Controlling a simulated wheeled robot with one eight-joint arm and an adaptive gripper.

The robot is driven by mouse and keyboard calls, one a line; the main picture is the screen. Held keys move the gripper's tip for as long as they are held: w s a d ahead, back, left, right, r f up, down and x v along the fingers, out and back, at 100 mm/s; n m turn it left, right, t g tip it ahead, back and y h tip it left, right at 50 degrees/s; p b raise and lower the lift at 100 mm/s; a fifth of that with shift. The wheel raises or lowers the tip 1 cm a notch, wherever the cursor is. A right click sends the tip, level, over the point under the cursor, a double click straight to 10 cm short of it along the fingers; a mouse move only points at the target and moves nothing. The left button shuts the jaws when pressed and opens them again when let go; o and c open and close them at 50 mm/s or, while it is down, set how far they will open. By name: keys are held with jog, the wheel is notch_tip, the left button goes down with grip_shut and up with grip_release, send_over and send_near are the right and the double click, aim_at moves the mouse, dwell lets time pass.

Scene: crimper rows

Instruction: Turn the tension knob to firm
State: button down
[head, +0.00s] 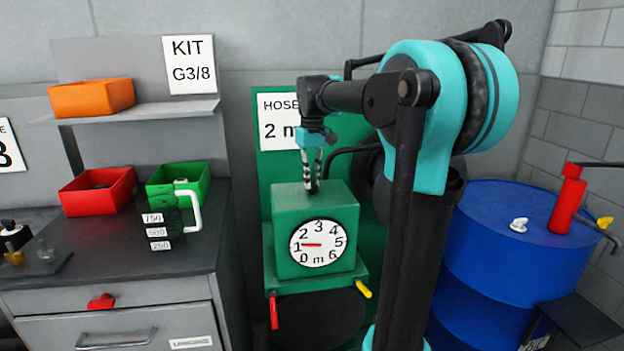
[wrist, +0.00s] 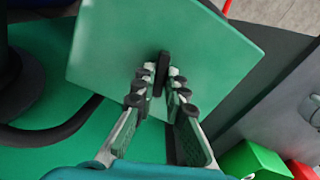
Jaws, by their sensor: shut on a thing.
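A green box (head: 285,211) with a round white dial (head: 318,243) stands on a green stand. The dial is numbered 0 to 6 with an "m", and its red pointer points left, near 1. A black bar-shaped knob (wrist: 163,68) stands on the box's top, which fills the middle of the wrist view. My gripper (head: 312,188) comes down from above onto that top, and its fingertips (wrist: 160,80) are shut on the knob from both sides. No "firm" mark is readable, and I cannot tell which setting the knob has.
A blue drum (head: 500,250) with a red cylinder (head: 567,200) on top stands at right. A grey cabinet (head: 110,298) at left carries red and green bins and a clear jug (head: 165,220). Red and yellow handles (head: 362,289) stick out below the box.

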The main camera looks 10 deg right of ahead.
jog(key=m, duration=0.5)
jog(key=shift+m, duration=0.4)
jog(key=m, duration=1)
jog(key=shift+m, duration=0.4)
jog(key=m, duration=0.4)
jog(key=shift+m, duration=0.3)
jog(key=c, duration=1.6)
grip_release()
jog(key=shift+o, duration=0.2)
jog(key=shift+r, duration=0.1)
